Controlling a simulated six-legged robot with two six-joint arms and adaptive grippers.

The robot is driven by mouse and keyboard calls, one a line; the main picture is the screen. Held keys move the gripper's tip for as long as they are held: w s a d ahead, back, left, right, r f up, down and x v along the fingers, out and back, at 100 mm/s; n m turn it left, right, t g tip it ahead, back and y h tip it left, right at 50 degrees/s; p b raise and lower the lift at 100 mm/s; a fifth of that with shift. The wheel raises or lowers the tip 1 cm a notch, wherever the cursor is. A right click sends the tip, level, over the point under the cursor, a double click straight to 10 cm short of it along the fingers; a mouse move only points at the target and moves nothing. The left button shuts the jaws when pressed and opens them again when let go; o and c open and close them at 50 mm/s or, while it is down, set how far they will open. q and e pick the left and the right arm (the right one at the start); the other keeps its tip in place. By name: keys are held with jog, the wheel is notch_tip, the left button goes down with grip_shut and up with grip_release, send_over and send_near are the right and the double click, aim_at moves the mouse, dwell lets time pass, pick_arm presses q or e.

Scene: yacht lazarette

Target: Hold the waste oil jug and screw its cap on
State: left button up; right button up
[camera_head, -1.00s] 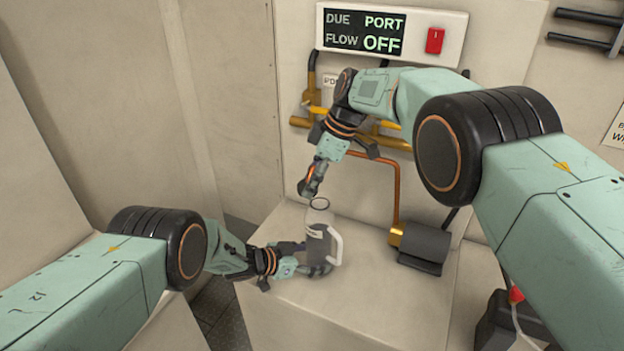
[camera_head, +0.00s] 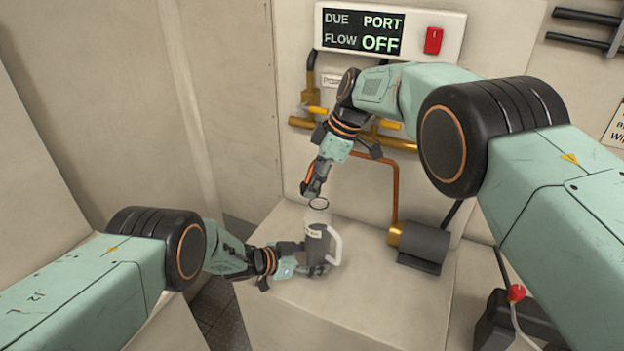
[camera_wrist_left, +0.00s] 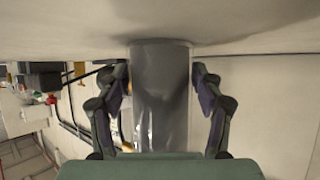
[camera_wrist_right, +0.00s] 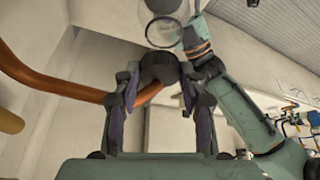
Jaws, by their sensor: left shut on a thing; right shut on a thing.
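The waste oil jug (camera_head: 318,238) stands upright on the pale bench, a clear jug with dark contents, a label and a white handle on its right side. Its open round mouth shows at the top. My left gripper (camera_head: 306,262) is shut around the jug's lower body. In the left wrist view the jug (camera_wrist_left: 161,95) stands between both fingers. My right gripper (camera_head: 313,188) is just above and left of the mouth, shut on a black ridged cap (camera_wrist_right: 158,68). In the right wrist view the cap is apart from the jug's mouth (camera_wrist_right: 163,31). In the head view the fingers largely hide the cap.
Behind the jug are brass pipes (camera_head: 388,136) and a copper pipe (camera_head: 394,195) running down to a dark cylinder (camera_head: 425,245) on the bench's right. A wall display (camera_head: 362,31) reads "DUE PORT FLOW OFF" beside a red switch (camera_head: 433,40). The bench front is clear.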

jog(key=shift+s+d, duration=0.2)
jog(key=shift+d, duration=0.8)
jog(key=shift+f, duration=1.05)
dwell(1.5)
pick_arm(q)
jog(key=o, duration=0.6)
jog(key=c, duration=1.2)
pick_arm(e)
jog(key=shift+r+m, duration=0.1)
jog(key=shift+m, duration=0.2)
jog(key=m, duration=0.1)
jog(key=m+t, duration=0.1)
jog(key=m, duration=0.1)
jog(key=m+t, duration=0.1)
jog(key=shift+s+a, duration=0.1)
jog(key=shift+s, duration=0.15)
jog(key=m+t+h, duration=0.1)
jog(key=m, duration=0.3)
jog(key=shift+a, duration=0.1)
